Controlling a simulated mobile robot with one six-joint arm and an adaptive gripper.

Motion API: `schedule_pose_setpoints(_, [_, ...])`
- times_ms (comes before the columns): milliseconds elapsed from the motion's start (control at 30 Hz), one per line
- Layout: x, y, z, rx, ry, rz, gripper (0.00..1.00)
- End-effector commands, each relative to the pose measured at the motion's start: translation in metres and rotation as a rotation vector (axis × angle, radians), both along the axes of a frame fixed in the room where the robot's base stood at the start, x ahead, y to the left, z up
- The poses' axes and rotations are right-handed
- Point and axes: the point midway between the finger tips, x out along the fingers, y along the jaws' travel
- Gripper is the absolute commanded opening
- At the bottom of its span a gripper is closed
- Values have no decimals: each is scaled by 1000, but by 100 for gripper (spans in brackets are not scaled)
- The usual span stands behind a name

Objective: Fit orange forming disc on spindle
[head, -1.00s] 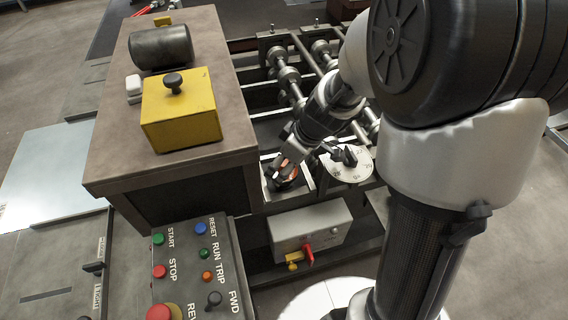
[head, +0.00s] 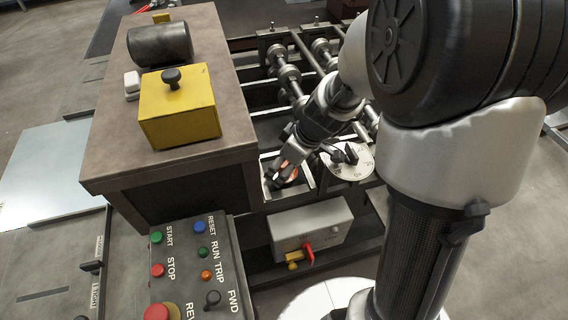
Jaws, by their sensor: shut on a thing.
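My gripper (head: 278,178) is at the near end of the roller frame, beside the brown cabinet, pointing down. Its fingers are shut on the orange forming disc (head: 290,172), of which only a small orange part shows between and beside the fingers. The spindle cannot be made out; the gripper and disc cover that spot. I cannot tell whether the disc is around a spindle or only above it.
A round dial plate (head: 352,163) with a black handle is just right of the gripper. The brown cabinet (head: 120,110) carries a yellow box (head: 180,110) and a dark cylinder (head: 160,47). A button panel (head: 200,265) and a grey box (head: 312,225) with a red lever are in front.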

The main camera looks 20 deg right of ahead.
Motion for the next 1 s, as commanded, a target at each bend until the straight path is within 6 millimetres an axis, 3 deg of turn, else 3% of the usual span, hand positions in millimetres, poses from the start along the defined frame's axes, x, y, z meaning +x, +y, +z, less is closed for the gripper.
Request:
schedule_pose_setpoints(67, [1,0,1,0,-1,0,23])
schedule_pose_setpoints(100, [1,0,1,0,-1,0,63])
schedule_pose_setpoints(433, [0,0,0,0,-1,0,85])
schedule_pose_setpoints(700, [0,0,0,0,0,0,85])
schedule_pose_setpoints(900, [0,0,0,1,1,0,99])
schedule_pose_setpoints(1000, [0,0,0,0,0,0,100])
